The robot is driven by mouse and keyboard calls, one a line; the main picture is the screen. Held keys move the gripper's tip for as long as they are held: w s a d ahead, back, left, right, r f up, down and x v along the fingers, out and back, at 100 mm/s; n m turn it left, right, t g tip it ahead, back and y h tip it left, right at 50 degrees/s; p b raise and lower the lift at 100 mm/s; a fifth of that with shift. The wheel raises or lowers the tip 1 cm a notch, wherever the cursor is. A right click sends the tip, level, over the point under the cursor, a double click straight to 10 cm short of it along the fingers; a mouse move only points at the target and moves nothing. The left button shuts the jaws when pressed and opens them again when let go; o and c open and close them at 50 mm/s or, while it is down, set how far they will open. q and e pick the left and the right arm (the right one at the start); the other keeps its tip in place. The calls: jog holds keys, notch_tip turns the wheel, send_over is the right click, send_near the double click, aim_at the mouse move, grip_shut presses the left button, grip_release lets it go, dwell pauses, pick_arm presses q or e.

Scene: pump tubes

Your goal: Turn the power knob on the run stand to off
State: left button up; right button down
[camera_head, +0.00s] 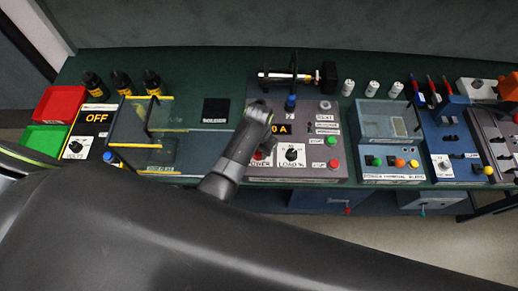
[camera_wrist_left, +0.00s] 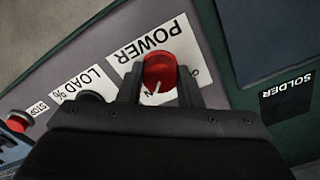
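The run stand (camera_head: 322,172) is a grey panel in the middle of the bench. Its red power knob (camera_wrist_left: 160,70) sits beside the POWER label (camera_wrist_left: 146,38) in the left wrist view. The knob's white pointer line points toward the partly hidden ON marking; an "O" shows at the other side. My left gripper (camera_wrist_left: 160,78) has one finger on each side of the knob, with no clear gap, and looks shut on it. In the head view my left wrist (camera_head: 240,150) reaches over the stand and hides most of the knob. My right gripper is not in view.
The LOAD % knob (camera_head: 292,153), a green button (camera_head: 332,141) and a red button (camera_head: 333,164) sit right of the power knob. A tube fixture (camera_head: 290,76) rises behind. A clear-walled box stands left, and a black SOLDER pad (camera_head: 216,111) lies near it.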

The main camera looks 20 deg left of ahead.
pick_arm(q)
jog(key=shift+c, duration=1.5)
